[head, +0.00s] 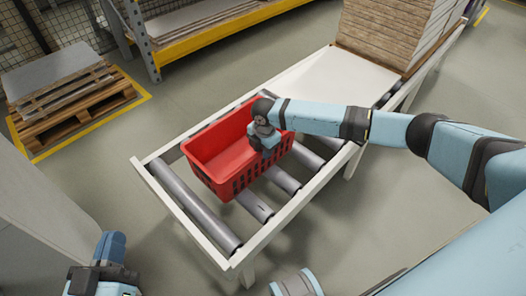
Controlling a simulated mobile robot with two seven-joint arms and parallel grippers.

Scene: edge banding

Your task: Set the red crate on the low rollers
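The red crate (222,162) sits upright on the low rollers (196,207), inside the white frame of the roller table; it looks empty. My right gripper (266,142) is at the crate's right wall, with its arm reaching in from the right. The wrist hides its fingers, so I cannot tell whether they grip the rim. My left gripper (103,280) is at the bottom left, low and away from the crate.
A white panel (340,75) and a stack of boards (395,35) lie on the table's far end. A pallet (70,105) stands on the floor at the left, inside yellow lines. A grey cabinet (35,235) is at the left. Bare rollers lie on the near side of the crate.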

